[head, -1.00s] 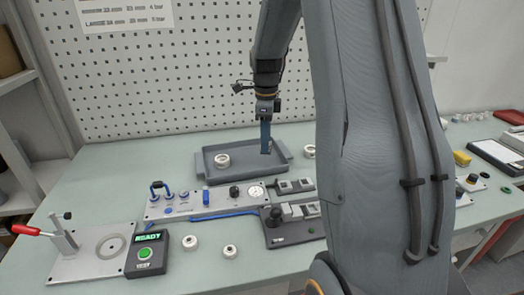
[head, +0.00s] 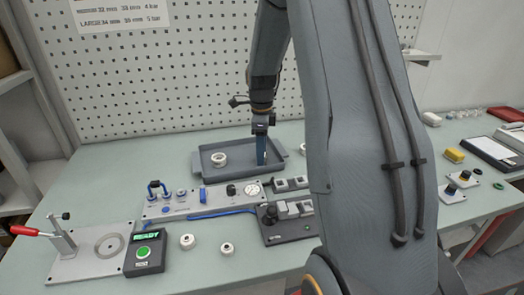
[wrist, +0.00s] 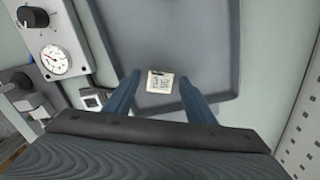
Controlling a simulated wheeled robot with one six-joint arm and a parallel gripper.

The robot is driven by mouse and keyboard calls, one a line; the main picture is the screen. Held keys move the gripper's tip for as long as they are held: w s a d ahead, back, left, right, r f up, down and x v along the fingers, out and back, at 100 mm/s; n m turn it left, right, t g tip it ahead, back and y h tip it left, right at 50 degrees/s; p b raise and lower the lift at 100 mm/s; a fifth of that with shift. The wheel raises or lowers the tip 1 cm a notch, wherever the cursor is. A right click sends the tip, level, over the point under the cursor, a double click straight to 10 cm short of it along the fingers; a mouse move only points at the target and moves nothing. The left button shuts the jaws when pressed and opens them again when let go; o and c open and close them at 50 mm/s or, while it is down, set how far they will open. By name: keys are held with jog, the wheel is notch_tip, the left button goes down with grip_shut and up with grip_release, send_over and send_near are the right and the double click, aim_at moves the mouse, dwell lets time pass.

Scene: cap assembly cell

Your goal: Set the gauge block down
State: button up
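The gauge block (wrist: 160,82) is a small pale block with dark marks on its face. In the wrist view it shows between and just beyond my fingertips, over the floor of the grey tray (wrist: 205,40), and appears to rest there. My gripper (wrist: 160,78) is open, with a gap between each blue finger and the block. In the head view my gripper (head: 261,162) points down into the right part of the tray (head: 213,178). The block cannot be made out in the head view.
A white ring (head: 219,159) sits in the left of the tray. A panel with a gauge and knobs (head: 180,207) and a switch box (head: 290,228) stand in front. Two white rings (head: 187,241) (head: 226,248) lie nearer. A clamp fixture (head: 85,255) is at front left.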

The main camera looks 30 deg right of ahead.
jog(key=shift+r, duration=0.1)
notch_tip(320, 180, up, 12)
jog(key=b, duration=0.2)
dwell(0.4)
dwell(0.4)
